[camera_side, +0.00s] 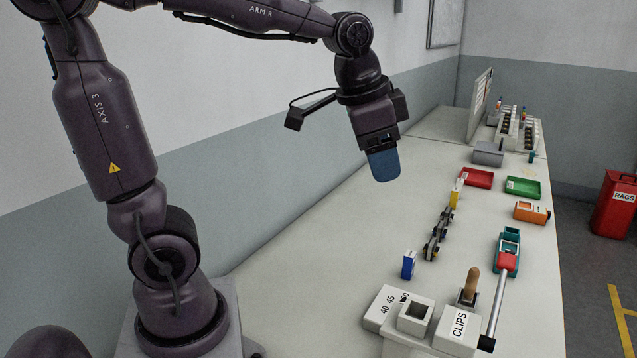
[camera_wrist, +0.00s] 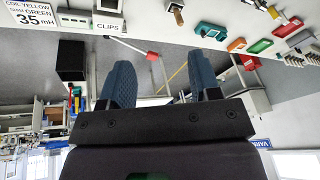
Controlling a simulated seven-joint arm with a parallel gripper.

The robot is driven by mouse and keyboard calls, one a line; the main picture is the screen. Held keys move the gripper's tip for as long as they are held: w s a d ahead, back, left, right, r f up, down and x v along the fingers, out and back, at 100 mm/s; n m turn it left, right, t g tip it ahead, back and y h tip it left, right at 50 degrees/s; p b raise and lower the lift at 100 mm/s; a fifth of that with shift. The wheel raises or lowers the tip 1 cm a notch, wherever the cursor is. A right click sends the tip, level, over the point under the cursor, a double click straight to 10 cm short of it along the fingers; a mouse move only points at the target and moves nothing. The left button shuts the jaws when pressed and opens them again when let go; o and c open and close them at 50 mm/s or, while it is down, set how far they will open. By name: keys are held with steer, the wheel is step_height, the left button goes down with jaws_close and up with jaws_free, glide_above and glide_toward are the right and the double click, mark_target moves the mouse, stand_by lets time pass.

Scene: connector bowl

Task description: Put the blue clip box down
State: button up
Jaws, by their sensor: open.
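A small upright blue box (camera_side: 408,265) with a pale side stands on the bench, near the front end of a dark rail. I take it for the blue clip box; I cannot make it out in the wrist view. My gripper (camera_side: 384,167) is raised high above the bench, behind and above the blue box and well apart from it. Only one blue finger pad shows clearly from the side. In the wrist view my gripper (camera_wrist: 163,82) has its two blue fingers wide apart, with nothing between them.
A white CLIPS block (camera_side: 459,327) and an open white holder (camera_side: 415,316) stand at the near end. A yellow box (camera_side: 456,193) stands by the far end of the dark rail (camera_side: 437,234). Red (camera_side: 477,178) and green (camera_side: 523,187) trays lie beyond. The bench left of the rail is clear.

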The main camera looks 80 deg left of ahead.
steer(key=s+d+f+n+t, duration=0.1)
steer(key=s+d+f+n, duration=0.1)
steer(key=s, duration=0.8)
steer(key=shift+d+n+t+h, duration=0.3)
steer(key=shift+d+n, duration=0.1)
steer(key=shift+d, duration=0.35)
